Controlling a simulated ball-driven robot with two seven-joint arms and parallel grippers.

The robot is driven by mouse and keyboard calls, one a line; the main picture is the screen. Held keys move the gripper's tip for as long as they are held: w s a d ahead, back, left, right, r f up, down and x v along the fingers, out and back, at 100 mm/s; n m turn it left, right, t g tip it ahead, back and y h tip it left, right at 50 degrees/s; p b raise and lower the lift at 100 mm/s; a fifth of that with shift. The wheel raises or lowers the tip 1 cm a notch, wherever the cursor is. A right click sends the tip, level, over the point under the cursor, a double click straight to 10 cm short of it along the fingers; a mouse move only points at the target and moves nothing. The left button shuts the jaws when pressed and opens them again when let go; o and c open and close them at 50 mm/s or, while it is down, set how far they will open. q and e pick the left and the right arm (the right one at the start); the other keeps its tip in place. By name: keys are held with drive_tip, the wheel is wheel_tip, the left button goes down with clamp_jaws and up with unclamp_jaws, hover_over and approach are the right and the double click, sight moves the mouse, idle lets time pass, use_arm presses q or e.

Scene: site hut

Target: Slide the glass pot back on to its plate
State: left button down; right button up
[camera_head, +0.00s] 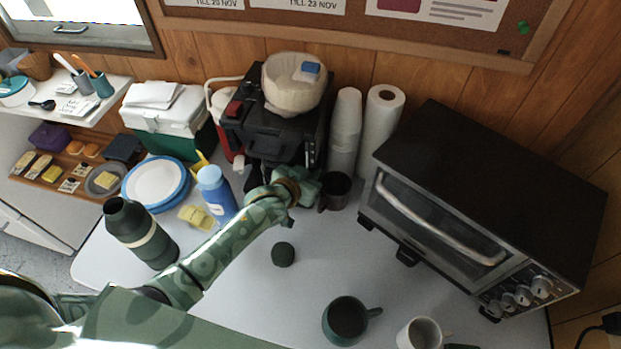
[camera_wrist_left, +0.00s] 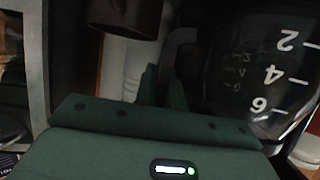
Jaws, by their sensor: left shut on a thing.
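The black coffee maker (camera_head: 275,140) stands at the back of the table against the wall. The glass pot (camera_wrist_left: 265,75) fills the right of the left wrist view, dark and marked with 2, 4 and 6. In the head view it is mostly hidden behind my arm, under the brewer's top. My left gripper (camera_head: 300,188) is at the front right of the coffee maker. Its fingers (camera_wrist_left: 163,88) are shut on the pot's handle (camera_wrist_left: 182,38). The plate under the pot is hidden, so I cannot tell how the pot sits on it. My right gripper is out of view.
A dark mug (camera_head: 335,190) stands close right of my left gripper, before stacked white cups (camera_head: 346,125) and a paper roll (camera_head: 381,125). A blue bottle (camera_head: 215,195) is left. A toaster oven (camera_head: 480,200) fills the right.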

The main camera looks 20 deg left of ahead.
use_arm(q)
drive_tip(key=shift+w+a+r, duration=0.1)
drive_tip(key=shift+w+r, duration=0.05)
drive_tip(key=shift+r, duration=0.05)
drive_tip(key=shift+w+r, duration=0.2)
drive_tip(key=shift+r, duration=0.1)
idle(0.4)
drive_tip(key=shift+s+a+f, duration=0.1)
drive_tip(key=shift+s+f, duration=0.1)
drive_tip(key=shift+f, duration=0.45)
